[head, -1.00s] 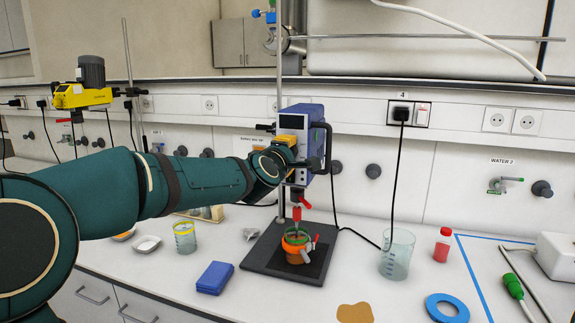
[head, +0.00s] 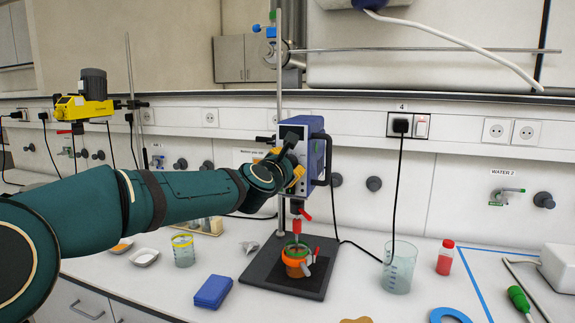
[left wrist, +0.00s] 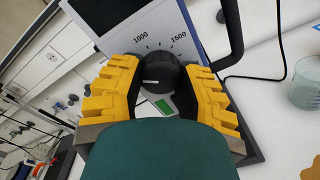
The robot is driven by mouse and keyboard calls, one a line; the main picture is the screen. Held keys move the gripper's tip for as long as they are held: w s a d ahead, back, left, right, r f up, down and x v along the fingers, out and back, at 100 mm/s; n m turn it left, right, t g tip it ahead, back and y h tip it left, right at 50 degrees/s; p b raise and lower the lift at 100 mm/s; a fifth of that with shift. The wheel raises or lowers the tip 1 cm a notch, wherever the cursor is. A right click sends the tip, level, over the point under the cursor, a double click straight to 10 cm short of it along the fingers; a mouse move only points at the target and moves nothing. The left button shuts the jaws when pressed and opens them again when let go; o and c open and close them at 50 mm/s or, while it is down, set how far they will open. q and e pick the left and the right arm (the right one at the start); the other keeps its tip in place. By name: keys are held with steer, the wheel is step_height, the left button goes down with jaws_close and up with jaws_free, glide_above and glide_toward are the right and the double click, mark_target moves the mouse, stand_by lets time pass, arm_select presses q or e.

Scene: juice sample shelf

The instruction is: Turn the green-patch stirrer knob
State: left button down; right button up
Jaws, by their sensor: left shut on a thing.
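The stirrer (head: 308,145) is a blue and grey box on an upright rod. In the left wrist view its face shows a dial marked 1000 and 1500 around a black knob (left wrist: 158,73). A green patch (left wrist: 165,106) shows just below the knob, partly hidden by my wrist. My left gripper (left wrist: 157,80) has its yellow fingers on both sides of the knob and is shut on it. In the head view my left gripper (head: 292,172) is at the stirrer's front and hides the knob. My right gripper is not in view.
An orange-clamped vessel (head: 297,262) stands on the dark stand base (head: 262,270) below the stirrer. A glass beaker (head: 398,270) and a red-capped bottle (head: 446,258) stand to the right. A blue box (head: 213,291) lies at the front left. A black cable hangs beside the beaker.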

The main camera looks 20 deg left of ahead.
arm_select(q)
steer(key=n, duration=0.6)
steer(key=shift+a, duration=0.1)
steer(key=n, duration=0.6)
steer(key=shift+f+n, duration=0.1)
steer(key=shift+n, duration=0.3)
stand_by(0.3)
steer(key=c, duration=0.5)
jaws_free()
steer(key=shift+w+f, duration=0.1)
steer(key=shift+h, duration=0.3)
